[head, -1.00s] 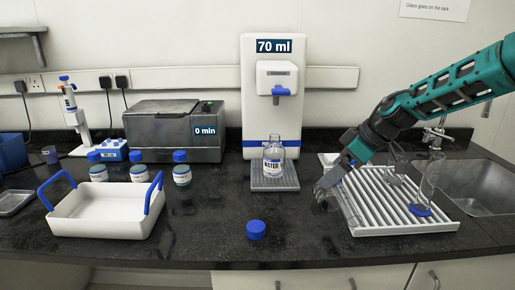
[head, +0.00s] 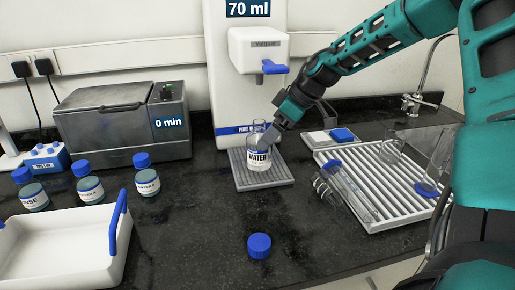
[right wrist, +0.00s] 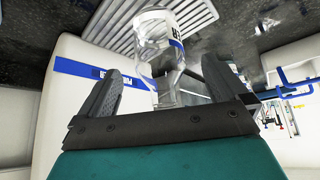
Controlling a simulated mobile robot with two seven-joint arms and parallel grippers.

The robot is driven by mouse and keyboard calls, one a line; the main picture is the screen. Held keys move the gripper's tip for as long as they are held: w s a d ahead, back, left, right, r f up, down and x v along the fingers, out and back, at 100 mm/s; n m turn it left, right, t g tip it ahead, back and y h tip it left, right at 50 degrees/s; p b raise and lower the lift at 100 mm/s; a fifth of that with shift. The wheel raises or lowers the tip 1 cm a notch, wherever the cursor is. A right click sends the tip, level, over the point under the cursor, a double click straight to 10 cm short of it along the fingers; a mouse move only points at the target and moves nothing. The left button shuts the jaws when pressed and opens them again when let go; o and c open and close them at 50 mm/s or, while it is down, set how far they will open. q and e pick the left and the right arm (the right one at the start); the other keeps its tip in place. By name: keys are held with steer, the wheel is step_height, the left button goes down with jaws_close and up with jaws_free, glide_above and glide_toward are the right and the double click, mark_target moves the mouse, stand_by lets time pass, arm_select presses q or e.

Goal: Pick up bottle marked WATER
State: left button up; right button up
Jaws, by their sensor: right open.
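The clear glass bottle marked WATER (head: 260,158) stands upright on the grey grated tray (head: 276,181) of the dispenser, its cap off. My right gripper (head: 274,134) is at the bottle's neck, coming in from the right. In the right wrist view the bottle (right wrist: 153,42) lies between the two open dark fingers (right wrist: 165,72), with space at each side, so I see no grip on it. The gripper partly hides the bottle's upper right side in the head view. My left gripper is not in view.
A blue cap (head: 259,246) lies on the black counter in front. The dispenser (head: 225,75) reads 70 ml behind the bottle. A ribbed white rack (head: 400,205) with glassware is at right. Blue-capped bottles (head: 90,190) and a white tray (head: 60,250) are at left.

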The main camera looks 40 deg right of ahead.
steer(key=x, duration=0.4)
steer(key=shift+s+d+f, duration=0.1)
steer(key=shift+d+f, duration=0.05)
steer(key=shift+w+a+f+b, duration=0.2)
steer(key=shift+w+f+b, duration=0.1)
steer(key=shift+w+f, duration=0.1)
steer(key=c, duration=1.2)
steer(key=shift+c, duration=0.7)
steer(key=shift+r, duration=0.25)
